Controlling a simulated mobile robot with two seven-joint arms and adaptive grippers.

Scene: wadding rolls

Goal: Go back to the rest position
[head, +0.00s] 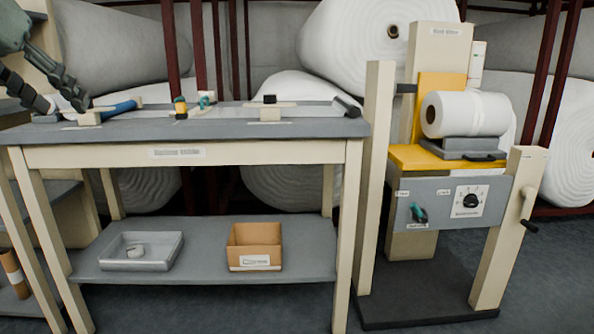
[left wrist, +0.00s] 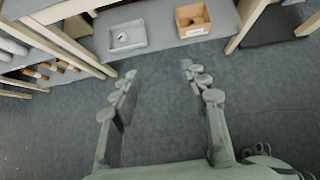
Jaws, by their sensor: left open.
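My left gripper (head: 61,105) is at the upper left of the head view, in front of the left end of the workbench. Its fingers are spread apart. In the left wrist view the left gripper (left wrist: 158,72) is open and empty, with only bare floor between and below its fingers. The shelf under the bench lies beyond the fingertips there. My right gripper is in neither view.
The workbench (head: 250,154) carries a blue-handled tool (head: 118,109) and a yellow tool (head: 181,107). A grey tray (head: 140,264) and a cardboard box (head: 255,262) sit on its lower shelf. A machine with a white roll (head: 475,113) stands right. The floor (left wrist: 60,140) is clear.

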